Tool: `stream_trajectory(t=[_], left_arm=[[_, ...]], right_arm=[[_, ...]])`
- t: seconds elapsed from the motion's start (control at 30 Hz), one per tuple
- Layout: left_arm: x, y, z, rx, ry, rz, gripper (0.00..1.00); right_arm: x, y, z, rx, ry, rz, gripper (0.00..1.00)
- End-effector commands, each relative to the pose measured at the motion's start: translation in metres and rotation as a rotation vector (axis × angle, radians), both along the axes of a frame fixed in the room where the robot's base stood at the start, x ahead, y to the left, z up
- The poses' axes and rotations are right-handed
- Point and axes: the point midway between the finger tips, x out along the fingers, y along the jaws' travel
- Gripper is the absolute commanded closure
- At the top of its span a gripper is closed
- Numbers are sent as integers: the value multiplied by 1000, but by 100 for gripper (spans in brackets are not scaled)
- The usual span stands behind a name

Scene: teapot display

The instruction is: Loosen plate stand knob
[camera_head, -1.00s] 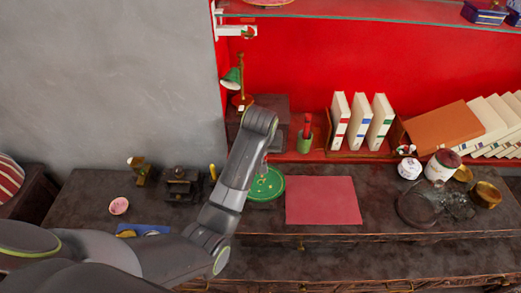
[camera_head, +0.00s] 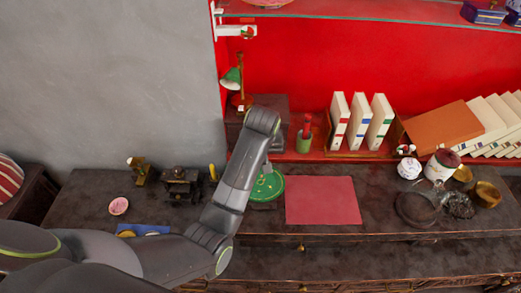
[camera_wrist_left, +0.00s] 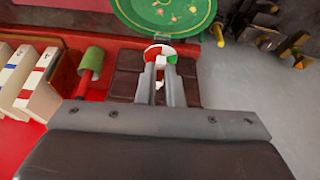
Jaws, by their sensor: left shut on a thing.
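The green plate (camera_head: 267,188) with small coloured figures is on the dark desk, just right of my left forearm; it also shows at the top of the left wrist view (camera_wrist_left: 165,14). In the wrist view, a round dial in red, white and green (camera_wrist_left: 172,48) lies beside the plate's edge, with a small white knob (camera_wrist_left: 160,61) at its centre. My left gripper (camera_wrist_left: 160,72) is shut on this knob. In the head view my arm hides most of the gripper and the knob. The right gripper is not in view.
A red mat (camera_head: 322,201) lies right of the plate. Small dark ornaments (camera_head: 181,187) and a pink bowl (camera_head: 118,206) are to the left.

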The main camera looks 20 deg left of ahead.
Motion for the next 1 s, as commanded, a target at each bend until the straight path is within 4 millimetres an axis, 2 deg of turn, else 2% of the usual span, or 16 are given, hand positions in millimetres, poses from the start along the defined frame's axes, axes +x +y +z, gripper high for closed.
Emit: stream_trajectory(t=[0.87, 0.9, 1.0], left_arm=[[0, -1, 0, 0, 1, 55, 100], [0, -1, 0, -1, 1, 56, 90], [0, -1, 0, 0, 1, 55, 77]], right_arm=[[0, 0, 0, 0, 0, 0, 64], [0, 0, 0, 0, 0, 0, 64], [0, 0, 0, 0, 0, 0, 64]])
